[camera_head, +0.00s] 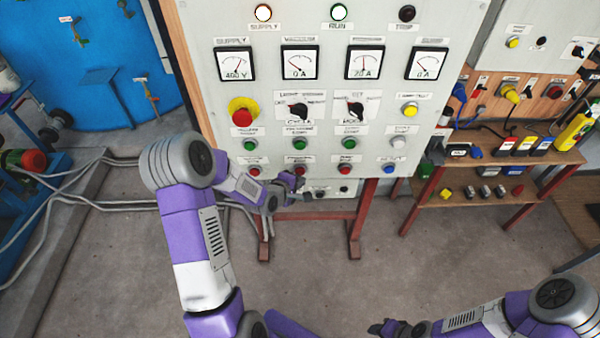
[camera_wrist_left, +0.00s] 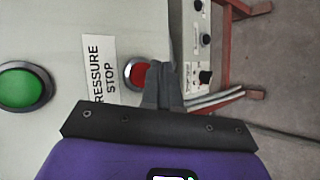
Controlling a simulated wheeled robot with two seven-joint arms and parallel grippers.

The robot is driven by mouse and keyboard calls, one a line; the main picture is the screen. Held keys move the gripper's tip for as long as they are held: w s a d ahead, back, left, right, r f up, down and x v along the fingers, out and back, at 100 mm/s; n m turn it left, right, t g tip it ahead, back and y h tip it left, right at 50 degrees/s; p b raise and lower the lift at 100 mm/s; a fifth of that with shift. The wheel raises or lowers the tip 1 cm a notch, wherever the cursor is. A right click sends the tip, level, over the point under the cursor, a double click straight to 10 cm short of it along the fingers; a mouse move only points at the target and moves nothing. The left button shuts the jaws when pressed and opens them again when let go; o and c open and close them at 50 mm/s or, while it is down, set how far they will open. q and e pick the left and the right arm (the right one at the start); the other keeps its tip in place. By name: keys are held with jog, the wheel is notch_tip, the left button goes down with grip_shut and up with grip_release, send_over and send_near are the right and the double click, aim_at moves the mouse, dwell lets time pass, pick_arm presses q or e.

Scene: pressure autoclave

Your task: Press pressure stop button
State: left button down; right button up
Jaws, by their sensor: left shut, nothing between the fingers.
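The control panel (camera_head: 330,110) stands in front of me. The pressure stop button (camera_wrist_left: 136,72) is red and sits beside the label "PRESSURE STOP" (camera_wrist_left: 99,68) in the left wrist view. In the head view it appears as the middle red button (camera_head: 299,169) of the bottom row. My left gripper (camera_head: 296,180) is shut and empty, with its tips at this button. In the wrist view the fingers (camera_wrist_left: 163,84) cover the button's right edge; I cannot tell whether they touch it. My right gripper (camera_head: 378,328) is low in front, away from the panel, its jaws unclear.
A green button (camera_wrist_left: 26,86) is near the label. Other red buttons (camera_head: 253,171) flank the middle one, and a red emergency stop (camera_head: 242,117) on yellow is higher left. A shelf (camera_head: 480,155) with boxes stands right. The floor (camera_head: 320,280) before the panel is clear.

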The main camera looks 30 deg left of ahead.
pick_arm(q)
jog(key=shift+w+a, duration=0.25)
jog(key=shift+w, duration=0.1)
jog(key=shift+w+a, duration=0.2)
jog(key=shift+w, duration=0.2)
dwell(0.9)
jog(key=shift+s+d+b, duration=0.4)
jog(key=shift+s, duration=0.35)
jog(key=s+d, duration=0.1)
jog(key=s, duration=0.2)
jog(key=s+d+b, duration=0.1)
jog(key=shift+s+d, duration=0.15)
jog(key=shift+d, duration=0.2)
dwell(0.8)
